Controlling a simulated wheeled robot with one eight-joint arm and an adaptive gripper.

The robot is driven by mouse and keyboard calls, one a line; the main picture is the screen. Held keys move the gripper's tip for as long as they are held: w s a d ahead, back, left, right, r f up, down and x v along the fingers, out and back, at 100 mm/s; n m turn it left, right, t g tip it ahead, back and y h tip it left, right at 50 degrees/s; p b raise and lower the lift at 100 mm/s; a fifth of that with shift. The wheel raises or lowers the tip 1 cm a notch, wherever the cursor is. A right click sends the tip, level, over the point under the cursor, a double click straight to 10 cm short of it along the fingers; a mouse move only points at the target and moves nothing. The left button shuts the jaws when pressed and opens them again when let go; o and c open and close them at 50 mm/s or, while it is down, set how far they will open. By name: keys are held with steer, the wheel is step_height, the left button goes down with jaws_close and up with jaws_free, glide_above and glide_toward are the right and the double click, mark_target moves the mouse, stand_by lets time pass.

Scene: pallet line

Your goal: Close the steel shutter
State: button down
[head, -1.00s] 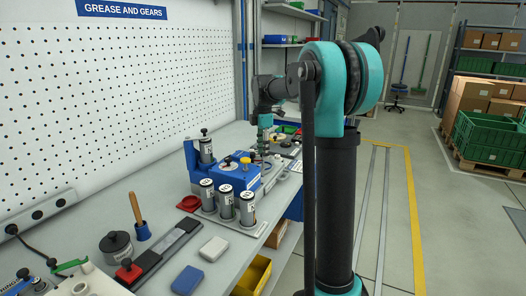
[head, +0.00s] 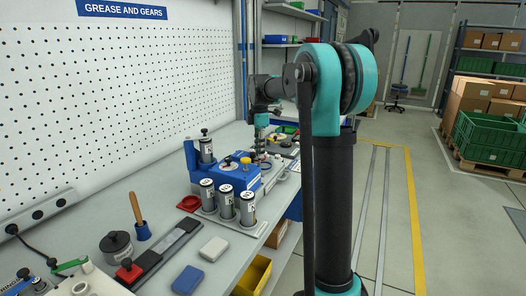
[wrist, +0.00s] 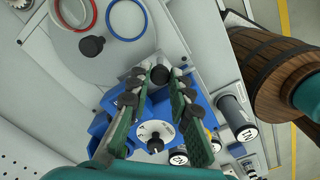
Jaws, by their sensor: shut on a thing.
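In the wrist view, my gripper (wrist: 159,78) has its two green-padded fingers closed on a small black knob (wrist: 160,74). The knob stands at a small grey metal piece (wrist: 136,72) at the edge of the blue unit (wrist: 108,127); this seems to be the steel shutter, mostly hidden by the fingers. I cannot tell how far it is open. A round white dial (wrist: 145,130) sits on the blue unit. In the head view, my gripper (head: 260,150) is small, over the bench just behind the blue unit (head: 245,176).
Grey labelled canisters (head: 226,201) stand in front of the blue unit. A grey round plate with red and blue rings (wrist: 127,20) and a wooden barrel (wrist: 262,75) lie near the fingers in the wrist view. The floor (head: 455,225) right of the bench is open.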

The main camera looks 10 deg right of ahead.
steer(key=shift+w+a, duration=0.45)
steer(key=shift+a, duration=0.1)
steer(key=c, duration=1.4)
jaws_free()
steer(key=shift+a, duration=0.1)
steer(key=shift+o, duration=0.2)
step_height(320, 180, up, 12)
